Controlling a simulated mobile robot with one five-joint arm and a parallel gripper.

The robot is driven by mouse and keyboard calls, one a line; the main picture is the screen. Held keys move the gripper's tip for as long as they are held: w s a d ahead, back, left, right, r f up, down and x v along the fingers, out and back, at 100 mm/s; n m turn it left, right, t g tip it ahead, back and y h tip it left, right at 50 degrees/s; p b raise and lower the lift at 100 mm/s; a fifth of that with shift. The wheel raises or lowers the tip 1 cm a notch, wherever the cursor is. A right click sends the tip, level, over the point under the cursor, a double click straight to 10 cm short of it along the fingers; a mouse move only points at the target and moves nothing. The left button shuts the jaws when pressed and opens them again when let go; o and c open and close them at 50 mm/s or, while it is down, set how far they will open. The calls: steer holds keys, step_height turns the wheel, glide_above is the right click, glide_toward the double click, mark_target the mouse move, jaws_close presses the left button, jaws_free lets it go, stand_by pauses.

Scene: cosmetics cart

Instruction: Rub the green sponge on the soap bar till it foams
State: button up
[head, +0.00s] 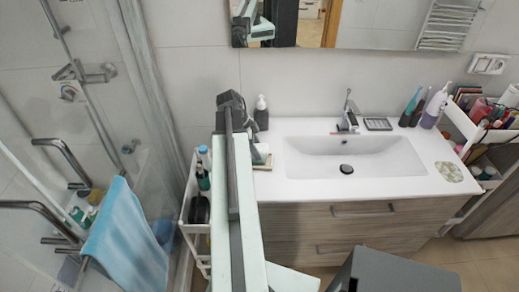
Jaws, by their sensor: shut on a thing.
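My arm (240,200) rises through the middle of the head view and hides part of the counter's left end. Its dark upper joint (231,102) stands in front of the wall. My gripper cannot be made out; the arm hides that area. A small pale and green-brown item (262,158) shows just right of the arm on the counter's left end; I cannot tell whether it is the sponge or soap. No soap bar, sponge or foam can be picked out for certain.
The white counter (300,190) has a sink (350,158) with a faucet (348,115). A dark pump bottle (261,114) stands at the back left. A grey dish (377,124) and a patterned oval piece (449,171) lie rightward. A white cart (190,210) stands left of the counter.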

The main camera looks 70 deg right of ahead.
mark_target(260, 147)
steer(key=shift+w+a, duration=0.3)
steer(key=shift+w, duration=0.3)
steer(key=shift+s+d, duration=0.3)
steer(key=shift+s, duration=0.35)
steer(key=shift+s+d, duration=0.25)
steer(key=shift+s, duration=0.35)
steer(key=shift+w, duration=0.1)
step_height(260, 147, up, 7)
steer(key=p, duration=0.7)
steer(key=shift+r, duration=0.2)
steer(key=shift+f, duration=0.15)
steer(key=shift+f, duration=0.1)
